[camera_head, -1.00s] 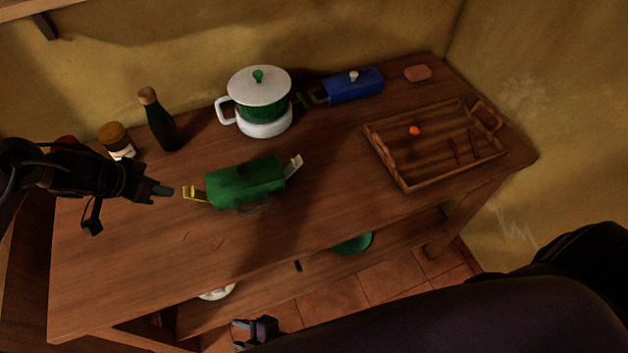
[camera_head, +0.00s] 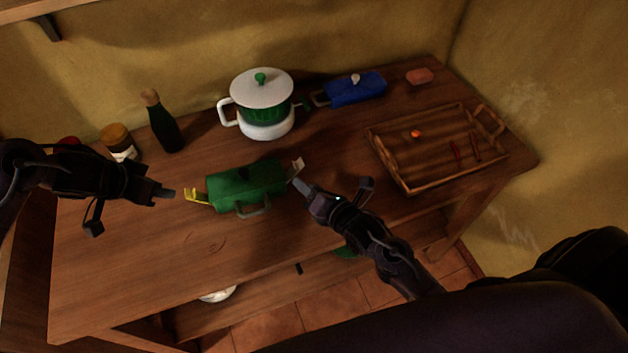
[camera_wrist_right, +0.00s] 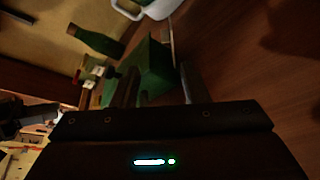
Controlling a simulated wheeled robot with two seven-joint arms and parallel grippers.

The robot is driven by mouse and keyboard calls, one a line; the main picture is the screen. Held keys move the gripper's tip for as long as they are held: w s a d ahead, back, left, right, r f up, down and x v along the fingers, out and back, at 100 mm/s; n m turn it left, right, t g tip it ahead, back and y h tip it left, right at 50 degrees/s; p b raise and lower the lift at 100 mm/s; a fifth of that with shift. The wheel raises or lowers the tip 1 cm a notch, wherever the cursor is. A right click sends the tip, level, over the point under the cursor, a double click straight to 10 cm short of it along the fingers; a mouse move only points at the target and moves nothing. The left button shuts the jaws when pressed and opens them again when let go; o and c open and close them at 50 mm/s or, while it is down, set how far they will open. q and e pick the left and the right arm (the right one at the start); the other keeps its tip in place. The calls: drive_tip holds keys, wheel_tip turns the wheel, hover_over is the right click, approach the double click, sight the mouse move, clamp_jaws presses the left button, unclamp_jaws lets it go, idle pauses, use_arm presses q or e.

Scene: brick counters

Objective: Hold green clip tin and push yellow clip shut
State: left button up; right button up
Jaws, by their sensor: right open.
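The green clip tin (camera_head: 246,186) lies on the counter, with a yellow clip (camera_head: 196,197) sticking out at its left end and a pale clip (camera_head: 296,167) standing out at its right end. A handle shows on its front. My left gripper (camera_head: 132,208) is open and empty left of the tin, one finger close to the yellow clip with a small gap. My right gripper (camera_head: 334,185) is open, one finger beside the pale clip; contact is unclear. In the right wrist view the tin (camera_wrist_right: 152,72) shows beyond the fingers; the yellow clip cannot be made out there.
A white and green pot (camera_head: 262,108) and a blue tin (camera_head: 355,90) stand behind. A dark bottle (camera_head: 163,125) and a jar (camera_head: 117,142) stand at the back left. A wooden tray (camera_head: 400,180) lies to the right. The counter in front of the tin is clear.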

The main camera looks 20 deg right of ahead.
sight(296, 164)
drive_tip(key=shift+w+d+r, duration=0.15)
drive_tip(key=shift+w+d, duration=0.1)
drive_tip(key=shift+d, duration=0.25)
drive_tip(key=shift+w+d+r, duration=0.1)
drive_tip(key=shift+w+d, duration=0.15)
drive_tip(key=shift+d, duration=0.2)
drive_tip(key=x, duration=0.7)
drive_tip(key=shift+w, duration=0.25)
drive_tip(key=shift+c, duration=0.2)
